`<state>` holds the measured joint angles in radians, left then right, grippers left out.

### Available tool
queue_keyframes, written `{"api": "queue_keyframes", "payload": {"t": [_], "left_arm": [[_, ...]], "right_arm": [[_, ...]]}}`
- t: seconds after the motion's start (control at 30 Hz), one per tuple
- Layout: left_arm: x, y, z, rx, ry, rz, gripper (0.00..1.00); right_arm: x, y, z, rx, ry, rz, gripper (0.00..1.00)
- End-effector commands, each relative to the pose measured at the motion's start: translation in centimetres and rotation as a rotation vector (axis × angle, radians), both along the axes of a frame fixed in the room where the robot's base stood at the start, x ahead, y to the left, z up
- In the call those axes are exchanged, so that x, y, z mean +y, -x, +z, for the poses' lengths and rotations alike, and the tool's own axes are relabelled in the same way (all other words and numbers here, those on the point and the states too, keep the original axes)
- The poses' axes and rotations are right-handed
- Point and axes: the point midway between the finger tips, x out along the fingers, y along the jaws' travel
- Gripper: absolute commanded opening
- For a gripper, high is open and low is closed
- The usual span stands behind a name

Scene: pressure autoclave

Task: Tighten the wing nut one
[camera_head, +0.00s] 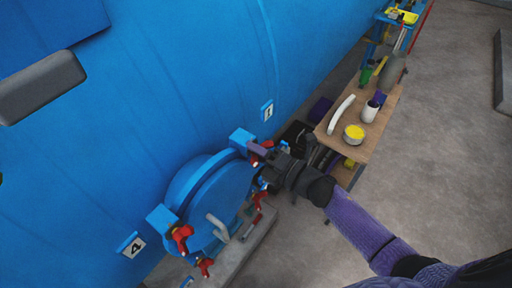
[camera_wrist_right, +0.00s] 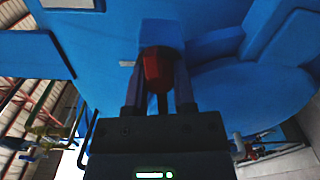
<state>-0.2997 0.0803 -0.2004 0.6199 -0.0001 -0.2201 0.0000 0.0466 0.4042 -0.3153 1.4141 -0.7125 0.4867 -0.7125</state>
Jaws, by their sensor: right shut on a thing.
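The blue autoclave has a round blue hatch (camera_head: 195,195) low on its side, with red wing nuts around its rim. Wing nut one, red, is at the hatch's upper right by the label plate "1" (camera_head: 267,110), partly hidden by my right gripper (camera_head: 262,155). In the right wrist view, the red wing nut (camera_wrist_right: 157,68) sits between the two fingers of my right gripper (camera_wrist_right: 158,82), which is shut on it. Other red wing nuts show at the lower left (camera_head: 182,238), the bottom (camera_head: 204,267) and the right (camera_head: 259,200). My left gripper is not in view.
A wooden table (camera_head: 345,145) stands right of the hatch, with a yellow-topped tub (camera_head: 354,133), a white cup (camera_head: 371,111) and a curved white piece (camera_head: 341,114). A grey ledge (camera_head: 252,245) lies below the hatch. Concrete floor (camera_head: 440,170) is open at the right.

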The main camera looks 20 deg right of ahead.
Motion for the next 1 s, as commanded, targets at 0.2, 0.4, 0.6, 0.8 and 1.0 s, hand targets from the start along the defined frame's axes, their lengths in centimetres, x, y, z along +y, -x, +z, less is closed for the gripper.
{"api": "queue_keyframes", "payload": {"t": [0.2,0.4,0.6,0.8,1.0], "left_arm": [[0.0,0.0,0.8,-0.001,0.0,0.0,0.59],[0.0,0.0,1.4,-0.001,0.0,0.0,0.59],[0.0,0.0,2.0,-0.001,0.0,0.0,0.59],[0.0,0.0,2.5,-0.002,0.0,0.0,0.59],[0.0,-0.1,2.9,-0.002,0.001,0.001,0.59]], "right_arm": [[-0.1,0.0,0.2,0.126,-0.159,-0.001,0.0],[0.0,0.0,0.3,0.243,-0.309,-0.001,0.0],[-0.1,0.0,0.3,0.359,-0.459,-0.001,0.0],[-0.1,0.0,0.3,0.476,-0.608,-0.002,0.0],[-0.1,-0.1,0.4,0.594,-0.758,-0.003,0.0]]}}
